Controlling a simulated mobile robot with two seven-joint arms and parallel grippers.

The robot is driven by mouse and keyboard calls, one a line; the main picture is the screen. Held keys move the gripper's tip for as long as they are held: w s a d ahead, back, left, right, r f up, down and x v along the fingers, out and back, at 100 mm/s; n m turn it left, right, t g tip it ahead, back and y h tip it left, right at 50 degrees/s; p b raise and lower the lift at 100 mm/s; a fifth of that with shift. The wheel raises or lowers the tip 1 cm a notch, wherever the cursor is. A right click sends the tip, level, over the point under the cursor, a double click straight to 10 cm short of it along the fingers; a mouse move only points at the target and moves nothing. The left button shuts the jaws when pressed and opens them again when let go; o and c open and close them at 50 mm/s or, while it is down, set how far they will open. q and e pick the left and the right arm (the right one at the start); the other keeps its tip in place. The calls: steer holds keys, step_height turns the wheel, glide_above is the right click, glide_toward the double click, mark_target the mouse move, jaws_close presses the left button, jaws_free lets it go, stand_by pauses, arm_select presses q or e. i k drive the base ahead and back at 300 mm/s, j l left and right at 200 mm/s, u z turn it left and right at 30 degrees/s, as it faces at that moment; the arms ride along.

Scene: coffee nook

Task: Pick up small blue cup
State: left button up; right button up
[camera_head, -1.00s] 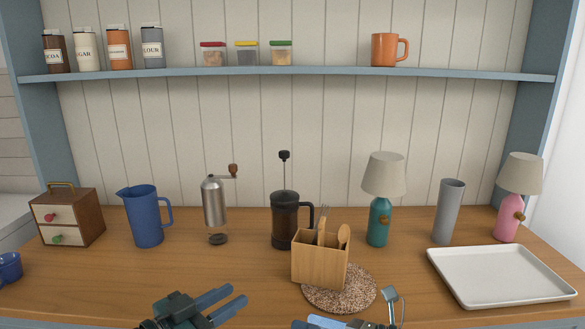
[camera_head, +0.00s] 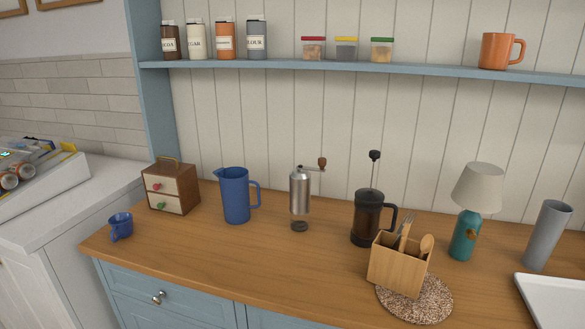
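The small blue cup (camera_head: 120,227) sits at the left end of the wooden counter (camera_head: 210,262), close to its front left edge. It appears tilted in the view, and its handle faces the front. It stands left of the small drawer box (camera_head: 172,187). Neither of my grippers is in view, so I see nothing of their state.
A blue pitcher (camera_head: 236,196), a coffee grinder (camera_head: 300,199), a French press (camera_head: 369,217) and a wooden utensil holder (camera_head: 397,266) on a speckled mat (camera_head: 442,303) stand to the right. The counter front between cup and mat is clear. A white counter (camera_head: 75,205) adjoins at left.

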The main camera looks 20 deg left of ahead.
mark_target(120, 230)
steer(key=u, duration=1.65)
steer(key=i, duration=0.15)
